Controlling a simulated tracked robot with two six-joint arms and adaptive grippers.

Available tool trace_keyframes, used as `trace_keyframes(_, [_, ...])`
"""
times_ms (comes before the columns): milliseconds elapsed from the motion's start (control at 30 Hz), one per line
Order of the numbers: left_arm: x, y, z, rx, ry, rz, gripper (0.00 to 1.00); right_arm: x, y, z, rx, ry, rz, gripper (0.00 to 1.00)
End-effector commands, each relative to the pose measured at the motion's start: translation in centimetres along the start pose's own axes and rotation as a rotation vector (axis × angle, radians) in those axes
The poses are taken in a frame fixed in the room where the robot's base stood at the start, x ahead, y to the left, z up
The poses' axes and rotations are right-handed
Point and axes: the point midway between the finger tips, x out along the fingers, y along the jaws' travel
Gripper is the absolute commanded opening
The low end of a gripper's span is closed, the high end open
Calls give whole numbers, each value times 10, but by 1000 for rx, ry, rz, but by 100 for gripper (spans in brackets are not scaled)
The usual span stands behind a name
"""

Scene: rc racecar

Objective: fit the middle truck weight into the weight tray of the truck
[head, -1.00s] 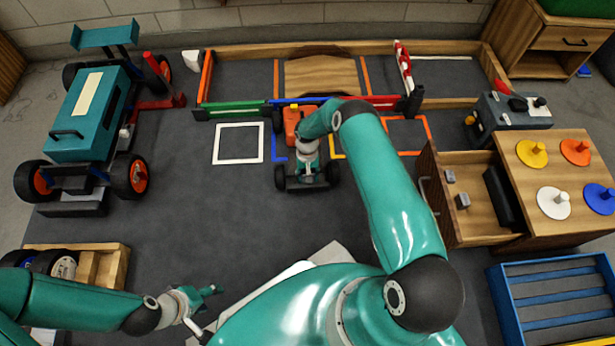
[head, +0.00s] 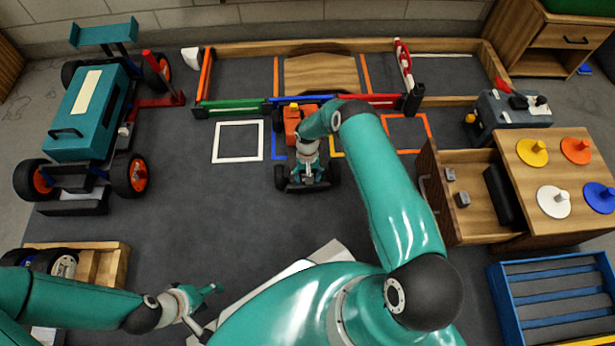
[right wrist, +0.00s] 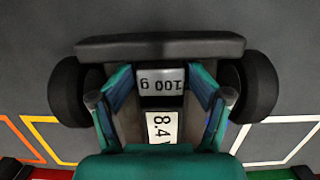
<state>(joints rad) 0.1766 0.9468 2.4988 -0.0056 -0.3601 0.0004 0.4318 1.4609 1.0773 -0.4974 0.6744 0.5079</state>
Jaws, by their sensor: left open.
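The small truck, with its orange body (head: 291,125) and black wheels (head: 332,172), stands on the dark mat, partly hidden by my right arm. In the right wrist view its bumper (right wrist: 160,47) and wheels (right wrist: 70,92) show. A grey weight marked 100 g (right wrist: 162,84) lies between its wheels, beside a white label reading 8.4 (right wrist: 160,130). My right gripper (right wrist: 162,78) has its fingers on either side of this weight; whether they touch it is unclear. Two grey weights (head: 449,175) (head: 462,199) lie in the open drawer (head: 478,225). My left gripper (head: 210,290) is open and empty, low over the mat.
A large teal car (head: 85,115) stands at the left, with a red jack (head: 155,95) beside it. A wooden fence (head: 440,48) with coloured rails encloses a ramp (head: 320,75). A cabinet with coloured discs (head: 532,152) and a blue crate (head: 500,290) stand right. The left-centre mat is clear.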

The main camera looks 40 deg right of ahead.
Motion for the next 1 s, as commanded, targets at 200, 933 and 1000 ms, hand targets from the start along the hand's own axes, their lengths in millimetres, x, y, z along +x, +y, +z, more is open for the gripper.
trace_keyframes(200, [-22,8,0,0,0,0,54,-35,0,1,0,3,-1,71])
trace_keyframes(933, [-49,18,0,0,0,0,54,-126,-21,24,-55,-6,-52,71])
trace_keyframes(1000, [-49,18,0,0,0,0,54,-124,-36,44,-95,-7,-95,71])
